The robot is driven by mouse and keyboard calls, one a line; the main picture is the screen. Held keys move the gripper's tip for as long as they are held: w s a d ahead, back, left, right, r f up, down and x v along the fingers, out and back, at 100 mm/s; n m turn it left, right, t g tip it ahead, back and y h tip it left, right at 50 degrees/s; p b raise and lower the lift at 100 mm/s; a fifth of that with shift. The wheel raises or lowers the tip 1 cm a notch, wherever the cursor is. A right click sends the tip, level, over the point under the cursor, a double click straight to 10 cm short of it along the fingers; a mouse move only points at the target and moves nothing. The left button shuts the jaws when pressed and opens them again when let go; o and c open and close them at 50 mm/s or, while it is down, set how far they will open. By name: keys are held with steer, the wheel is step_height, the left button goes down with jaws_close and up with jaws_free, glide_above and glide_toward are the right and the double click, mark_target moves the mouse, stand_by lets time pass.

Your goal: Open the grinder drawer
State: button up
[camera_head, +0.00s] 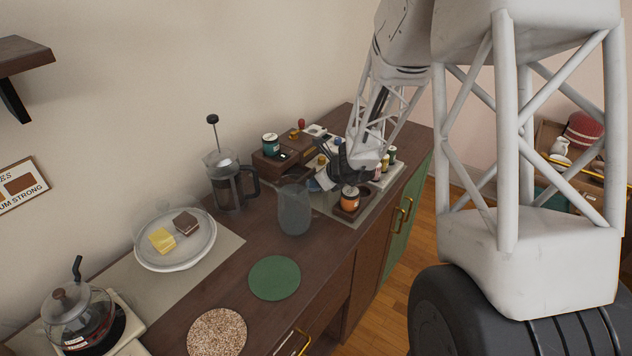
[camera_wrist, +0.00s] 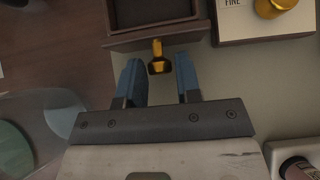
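The drawer front (camera_wrist: 180,33) is a dark brown board at the top of the wrist view, with a small brass knob (camera_wrist: 157,66) on it. A dark, rimmed recess (camera_wrist: 150,12) shows behind the board; I cannot tell how far the drawer is out. My gripper (camera_wrist: 158,75) is open, with one blue finger on each side of the knob and a visible gap on both sides. It holds nothing. In the head view my gripper (camera_head: 336,170) is low over the back of the counter and hides much of the grinder area.
A box marked FINE (camera_wrist: 262,27) is beside the drawer. A French press (camera_head: 228,182) stands farther left.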

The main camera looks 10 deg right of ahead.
mark_target(305, 172)
steer(key=shift+o, duration=1.4)
steer(key=shift+w+a, duration=0.15)
steer(key=shift+w+a, duration=1.95)
steer(key=shift+v, duration=1)
steer(key=v, duration=0.5)
steer(key=shift+s+d+r, duration=0.2)
steer(key=shift+r, duration=0.05)
steer(key=s+a+r+n+g, duration=0.1)
steer(key=s+r+n, duration=1.3)
steer(key=s+r, duration=0.5)
steer(key=shift+s+a+g+h, duration=0.3)
steer(key=shift+h, duration=0.1)
